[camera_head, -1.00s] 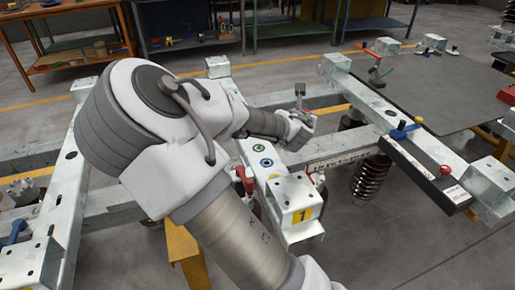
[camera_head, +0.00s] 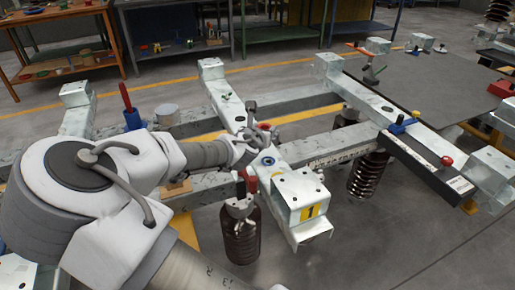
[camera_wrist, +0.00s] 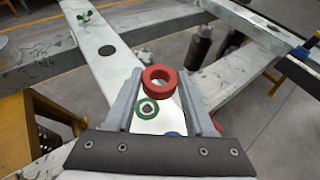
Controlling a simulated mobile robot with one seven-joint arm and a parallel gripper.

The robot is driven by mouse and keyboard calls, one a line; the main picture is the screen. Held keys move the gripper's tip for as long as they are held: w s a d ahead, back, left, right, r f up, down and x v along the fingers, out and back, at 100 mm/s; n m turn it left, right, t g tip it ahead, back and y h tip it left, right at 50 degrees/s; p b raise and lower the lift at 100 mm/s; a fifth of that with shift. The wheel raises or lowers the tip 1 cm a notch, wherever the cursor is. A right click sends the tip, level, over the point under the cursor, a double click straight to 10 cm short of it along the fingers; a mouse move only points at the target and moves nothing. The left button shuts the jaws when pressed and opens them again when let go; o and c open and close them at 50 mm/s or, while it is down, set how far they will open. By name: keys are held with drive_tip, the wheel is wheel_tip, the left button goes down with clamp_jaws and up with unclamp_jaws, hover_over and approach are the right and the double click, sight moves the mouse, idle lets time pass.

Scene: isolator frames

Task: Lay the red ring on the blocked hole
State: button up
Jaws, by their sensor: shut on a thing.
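My gripper (camera_wrist: 162,88) is shut on the red ring (camera_wrist: 159,80), held between its fingertips above a pale metal beam. In the head view the ring (camera_head: 264,126) is a small red patch at my gripper. On the beam below, a green ring (camera_wrist: 147,108) lies around a dark hole, close under the held ring in the wrist view. A blue ring (camera_head: 267,161) lies nearer the numbered block; only its edge shows in the wrist view. Farther along are an open dark hole (camera_wrist: 106,50) and a small green object (camera_wrist: 86,15) sticking up from the beam. I cannot tell whether it blocks a hole.
A block marked 1 (camera_head: 303,200) stands on the beam's near end. A red-handled clamp (camera_head: 246,185) stands beside it. A blue stand with a red handle (camera_head: 130,112) is at left. Crossing rails and dark springs (camera_head: 368,174) surround the beam.

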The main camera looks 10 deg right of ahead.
drive_tip(key=shift+a+f, duration=0.55)
drive_tip(key=shift+a, duration=0.25)
drive_tip(key=shift+f+b, duration=1.2)
drive_tip(key=shift+f, duration=0.75)
drive_tip(key=shift+f, duration=0.1)
drive_tip(key=shift+f, duration=0.1)
drive_tip(key=o, duration=1.3)
drive_tip(key=shift+s+a+r, duration=0.1)
drive_tip(key=shift+r, duration=0.2)
drive_tip(key=p+v, duration=0.5)
drive_tip(key=v, duration=0.6)
drive_tip(key=shift+s+a, duration=0.2)
drive_tip(key=shift+s, duration=0.15)
